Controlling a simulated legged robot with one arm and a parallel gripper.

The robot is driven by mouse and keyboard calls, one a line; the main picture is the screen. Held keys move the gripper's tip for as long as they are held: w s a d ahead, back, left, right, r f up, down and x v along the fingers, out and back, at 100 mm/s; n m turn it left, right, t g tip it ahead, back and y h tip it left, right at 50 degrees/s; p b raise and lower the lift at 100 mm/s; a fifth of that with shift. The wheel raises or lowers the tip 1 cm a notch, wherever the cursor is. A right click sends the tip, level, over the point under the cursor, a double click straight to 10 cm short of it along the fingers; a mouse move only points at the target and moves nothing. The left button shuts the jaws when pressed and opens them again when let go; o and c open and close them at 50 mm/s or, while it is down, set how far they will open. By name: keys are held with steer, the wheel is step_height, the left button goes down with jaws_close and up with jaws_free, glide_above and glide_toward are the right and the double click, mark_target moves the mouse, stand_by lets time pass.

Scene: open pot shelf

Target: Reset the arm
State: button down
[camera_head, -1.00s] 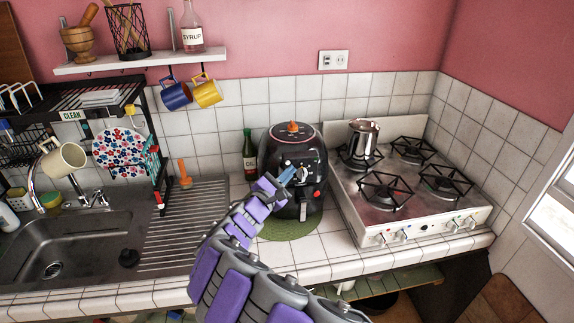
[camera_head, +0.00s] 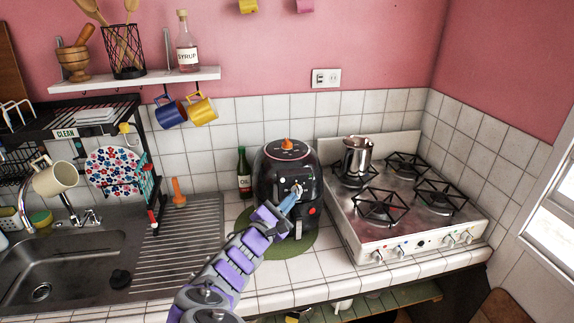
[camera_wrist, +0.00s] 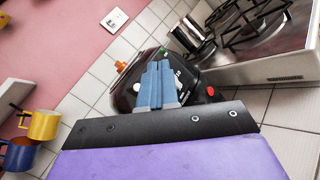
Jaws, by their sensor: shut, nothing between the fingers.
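My arm, purple and grey, reaches up from the bottom of the head view. My gripper (camera_head: 293,196) has blue fingers that are shut and empty. In the head view it overlaps the front of a black air fryer (camera_head: 270,180); I cannot tell whether it touches it. In the wrist view the blue fingers (camera_wrist: 157,86) lie side by side, pointing at the air fryer (camera_wrist: 125,90), and hide part of its front.
The air fryer stands on a green mat (camera_head: 303,240). A stove (camera_head: 375,232) with a metal pot (camera_head: 357,157) is to the right. An oil bottle (camera_head: 244,173), sink (camera_head: 60,265) and dish rack (camera_head: 70,125) are left. Mugs (camera_head: 202,110) hang under a shelf (camera_head: 135,80).

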steer(key=s+d+r+m+g+h, duration=0.3)
steer(key=d+r+m, duration=0.1)
steer(key=d, duration=0.5)
steer(key=s+d+r+m+g+h, duration=0.2)
steer(key=d+r+m+g, duration=0.15)
steer(key=d, duration=0.45)
steer(key=s+d+m+g+y, duration=0.1)
steer(key=s+d+m+g, duration=0.8)
steer(key=s+d, duration=0.65)
steer(key=s+f+m+g+y, duration=0.2)
steer(key=s+f+m+y, duration=0.15)
steer(key=s, duration=0.45)
steer(key=s+a+f+y, duration=0.2)
steer(key=s+a+y, duration=0.1)
steer(key=s, duration=0.3)
steer(key=s+a+f+m+g+y, duration=0.1)
steer(key=s+a+f+y, duration=0.2)
steer(key=s+a, duration=0.3)
steer(key=s+a+f+m+y, duration=0.1)
steer(key=s+a+f+y, duration=0.1)
steer(key=s+a+y, duration=0.2)
steer(key=shift+s+a+f, duration=0.3)
steer(key=shift+s+a, duration=0.2)
steer(key=shift+s, duration=0.5)
